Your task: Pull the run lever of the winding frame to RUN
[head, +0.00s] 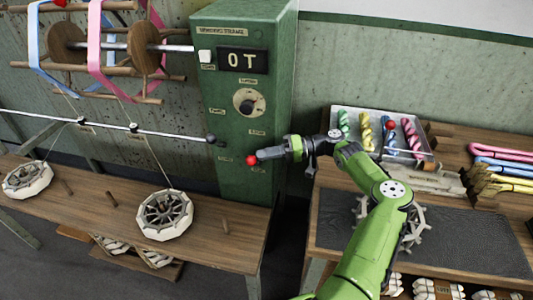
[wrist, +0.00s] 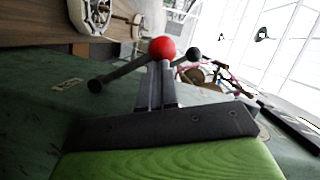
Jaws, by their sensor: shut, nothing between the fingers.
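The winding frame (head: 222,120) is a green cabinet with a dark display reading "0 T", a round dial and small label plates. A red ball knob (head: 251,160), which looks like the run lever's, is low on its front. It also shows in the wrist view (wrist: 162,48), with a dark rod (wrist: 122,73) running down-left from behind it. My gripper (head: 262,155) is shut and empty, its tips right beside the knob. In the wrist view the fingers (wrist: 160,82) end just below the ball; I cannot tell if they touch. Small label lettering is unreadable.
A bench (head: 95,205) with two white reeling wheels stands left. A thin rod ending in a black knob (head: 211,138) reaches the cabinet; reels with pink and blue bands hang above. A right-hand table (head: 335,190) carries a tray (head: 432,158) of coloured skeins.

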